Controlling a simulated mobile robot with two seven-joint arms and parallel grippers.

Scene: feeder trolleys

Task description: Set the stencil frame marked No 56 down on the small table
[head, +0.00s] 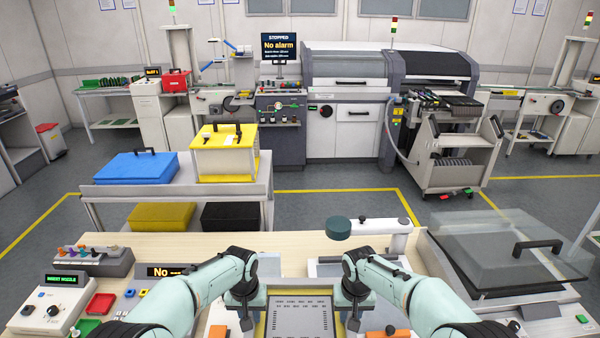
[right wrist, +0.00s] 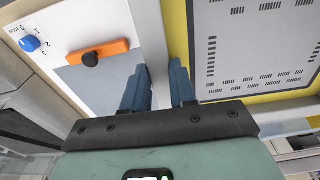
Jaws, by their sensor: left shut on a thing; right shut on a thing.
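The stencil frame (head: 300,318) is at the bottom middle of the head view, with a grey perforated sheet inside a yellow border and a pale metal rim. Its near part is cut off and I see no readable number on it. My left gripper (head: 246,318) is shut on its left side and my right gripper (head: 354,318) on its right side. In the right wrist view the fingers of my right gripper (right wrist: 160,88) straddle the rim of the stencil frame (right wrist: 255,50). I cannot tell which surface is the small table.
A wooden bench (head: 200,243) lies ahead, with a control box (head: 53,300) at left and a glass-lidded unit (head: 510,250) at right. Beyond it, a shelved stand (head: 268,190) bears a blue case (head: 140,167) and a yellow box (head: 222,155). Open floor (head: 345,182) lies beyond.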

